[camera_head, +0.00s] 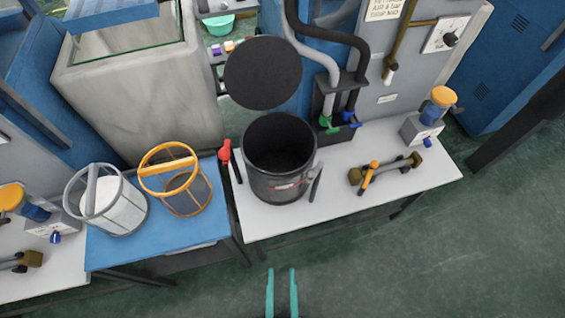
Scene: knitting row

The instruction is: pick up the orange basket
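The orange basket (147,181) stands upright on a blue table (105,255). It has an orange rim, an orange bar across its top and grey mesh sides. A grey-white basket (142,214) with a white filling stands close to its left. My gripper (282,270) shows at the bottom centre as two thin teal fingers with a gap between them. It is open and empty, to the lower right of the orange basket and well apart from it.
A black open pot (262,180) with its round lid (263,72) raised stands on a white table (400,195). A metal fitting (385,172) lies right. Green floor (430,260) in front is clear.

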